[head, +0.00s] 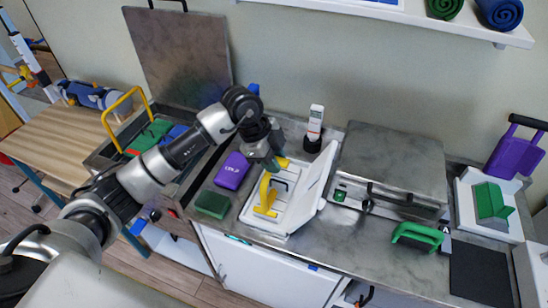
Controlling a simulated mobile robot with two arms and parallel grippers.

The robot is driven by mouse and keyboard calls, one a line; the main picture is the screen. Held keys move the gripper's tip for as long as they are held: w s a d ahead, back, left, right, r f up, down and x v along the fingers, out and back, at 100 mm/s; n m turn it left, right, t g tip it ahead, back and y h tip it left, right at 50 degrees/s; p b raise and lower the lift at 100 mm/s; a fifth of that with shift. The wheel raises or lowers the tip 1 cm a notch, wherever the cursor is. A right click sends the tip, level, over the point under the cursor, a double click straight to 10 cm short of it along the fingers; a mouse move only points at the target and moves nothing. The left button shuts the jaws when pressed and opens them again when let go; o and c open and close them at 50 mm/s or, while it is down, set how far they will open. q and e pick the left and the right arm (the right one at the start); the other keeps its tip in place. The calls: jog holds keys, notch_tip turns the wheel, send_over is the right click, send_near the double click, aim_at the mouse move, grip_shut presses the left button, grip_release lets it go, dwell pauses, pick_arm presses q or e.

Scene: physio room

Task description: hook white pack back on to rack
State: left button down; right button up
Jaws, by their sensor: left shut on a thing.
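My left gripper (270,165) is over the middle of the counter, shut on a yellow handled piece (265,200). The yellow piece is above or in an open white case (250,222); I cannot tell whether it touches the case. A white panel (314,187) stands tilted on the case's right side. I cannot tell whether this panel is the white pack. The rack with a yellow handle (113,114) is in the open metal tank at the left. A green pack (148,136) and a blue pack (172,137) show there. My right gripper is not in view.
A purple pack (232,170) and a dark green block (212,204) lie left of the case. A closed metal box (393,158) and a green handled tool (418,235) stand to the right. The tank's raised lid (180,55) rises behind it. A white shelf (430,22) overhangs the back wall.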

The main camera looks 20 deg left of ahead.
pick_arm(q)
jog(key=w+f+b, duration=0.2)
jog(key=w+b, duration=0.2)
jog(key=w, duration=0.3)
jog(key=shift+w+d+f, duration=0.15)
jog(key=shift+w+f, duration=0.05)
jog(key=shift+f, duration=0.15)
dwell(0.5)
jog(key=shift+r, duration=0.2)
dwell(0.4)
jog(key=shift+w+r+p, duration=0.1)
jog(key=shift+r+p, duration=1.5)
jog(key=shift+p, duration=0.15)
